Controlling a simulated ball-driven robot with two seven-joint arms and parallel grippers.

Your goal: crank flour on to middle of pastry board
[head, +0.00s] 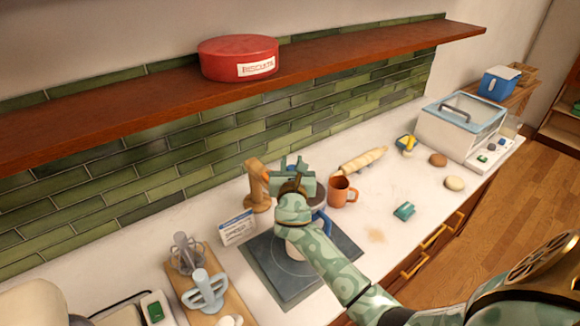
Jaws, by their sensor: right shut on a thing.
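The dark square pastry board (333,264) lies on the white counter. My right gripper (293,171) is above the board's far edge, its arm reaching across the board from the lower right. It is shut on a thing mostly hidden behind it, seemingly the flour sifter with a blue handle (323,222). The crank cannot be made out. A pale round shape (293,250) shows over the board, partly behind my arm. I cannot tell whether it is flour or part of the sifter. My left gripper is not in view.
A wooden stand (256,188) and an orange mug (341,192) stand close by the gripper. A white card (238,228) stands left of the board. A rolling pin (363,160) lies behind. A wooden tray (226,299) holds utensils at the lower left. The shelf (130,103) overhangs the counter.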

